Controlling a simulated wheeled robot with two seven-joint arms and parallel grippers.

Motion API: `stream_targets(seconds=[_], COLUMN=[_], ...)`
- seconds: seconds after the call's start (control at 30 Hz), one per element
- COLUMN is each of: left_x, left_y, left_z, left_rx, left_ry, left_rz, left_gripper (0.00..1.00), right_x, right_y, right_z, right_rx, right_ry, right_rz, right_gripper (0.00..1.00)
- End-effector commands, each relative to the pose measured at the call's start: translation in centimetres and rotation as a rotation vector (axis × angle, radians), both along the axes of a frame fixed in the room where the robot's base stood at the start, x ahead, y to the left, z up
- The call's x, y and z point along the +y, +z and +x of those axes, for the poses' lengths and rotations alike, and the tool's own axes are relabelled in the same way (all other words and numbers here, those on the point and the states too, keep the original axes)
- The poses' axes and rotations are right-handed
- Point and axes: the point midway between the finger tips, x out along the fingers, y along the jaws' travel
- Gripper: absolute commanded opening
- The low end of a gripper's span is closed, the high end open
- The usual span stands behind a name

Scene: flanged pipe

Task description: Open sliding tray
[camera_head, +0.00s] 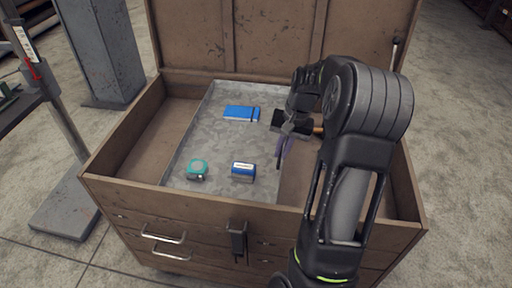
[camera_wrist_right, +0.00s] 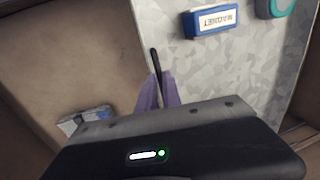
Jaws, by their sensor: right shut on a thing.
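The sliding tray (camera_head: 215,140) is a flat grey metal tray inside an open wooden chest. In the right wrist view the fingers (camera_wrist_right: 160,88) close around this dark part beside the grey tray surface (camera_wrist_right: 250,75). The exact contact is partly hidden by the gripper body. My left gripper is not in view.
On the tray lie a blue notebook (camera_head: 241,113), a blue box labelled MAGNET (camera_head: 243,172) and a teal round item (camera_head: 197,168). The chest's wooden walls (camera_head: 125,125) surround it, with the lid (camera_head: 240,40) raised behind. A small greyish item (camera_wrist_right: 85,121) lies on the chest floor.

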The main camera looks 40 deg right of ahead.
Motion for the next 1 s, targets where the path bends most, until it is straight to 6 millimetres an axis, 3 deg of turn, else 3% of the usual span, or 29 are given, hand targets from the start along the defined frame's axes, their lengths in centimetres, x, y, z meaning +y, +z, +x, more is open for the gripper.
stream_targets(seconds=[0.3, 0.5, 0.73, 1.0], left_x=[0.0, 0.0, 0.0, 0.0], left_y=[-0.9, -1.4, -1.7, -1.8], left_z=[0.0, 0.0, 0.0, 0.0], left_rx=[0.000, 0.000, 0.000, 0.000], left_ry=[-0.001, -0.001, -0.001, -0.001], left_rz=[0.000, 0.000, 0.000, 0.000], left_gripper=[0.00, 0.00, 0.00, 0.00], right_x=[-5.2, -7.9, -9.8, -10.3], right_y=[-0.1, -0.1, 0.0, 0.0], right_z=[-7.5, -11.3, -14.0, -14.7], right_rx=[0.002, 0.000, 0.000, -0.001], right_ry=[-0.006, -0.005, -0.002, 0.000], right_rz=[-0.001, -0.001, -0.001, -0.001], right_gripper=[0.00, 0.00, 0.00, 0.00])
